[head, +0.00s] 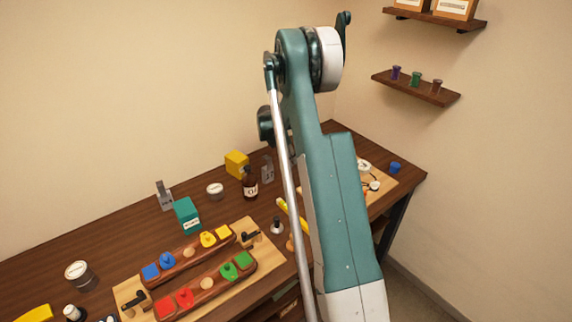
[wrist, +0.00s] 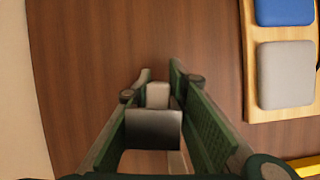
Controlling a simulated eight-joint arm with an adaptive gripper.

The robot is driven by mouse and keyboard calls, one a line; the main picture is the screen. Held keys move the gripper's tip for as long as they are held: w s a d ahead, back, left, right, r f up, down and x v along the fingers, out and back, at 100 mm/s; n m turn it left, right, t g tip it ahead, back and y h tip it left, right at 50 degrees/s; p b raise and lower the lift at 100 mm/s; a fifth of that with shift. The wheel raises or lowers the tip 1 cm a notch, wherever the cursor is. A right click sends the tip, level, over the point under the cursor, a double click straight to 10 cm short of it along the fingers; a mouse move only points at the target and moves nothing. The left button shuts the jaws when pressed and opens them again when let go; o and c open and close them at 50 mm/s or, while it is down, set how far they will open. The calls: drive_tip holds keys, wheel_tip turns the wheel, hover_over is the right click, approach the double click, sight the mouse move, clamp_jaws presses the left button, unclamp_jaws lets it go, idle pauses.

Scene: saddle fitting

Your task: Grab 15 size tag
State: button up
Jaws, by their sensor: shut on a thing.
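My gripper (wrist: 160,78) shows in the wrist view, its green fingers shut on a small grey piece (wrist: 154,122). The piece has a pale narrow upper part and a darker, shiny lower block, and it sits between the fingers over the brown tabletop. No number can be read on it, so I cannot tell whether it is the 15 size tag. In the head view my gripper is hidden behind my arm. Two grey upright pieces stand on the table there, one at the left (head: 164,196) and one near the brown bottle (head: 267,168); their markings are too small to read.
A wooden board with a blue pad (wrist: 285,11) and a grey pad (wrist: 286,74) lies right of my gripper. In the head view, a fixture board (head: 123,291) with coloured knobs, a teal box (head: 187,215) and a yellow box (head: 237,164) occupy the table (head: 110,237).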

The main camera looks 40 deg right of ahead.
drive_tip(key=shift+r, duration=0.1)
drive_tip(key=shift+r, duration=4.9)
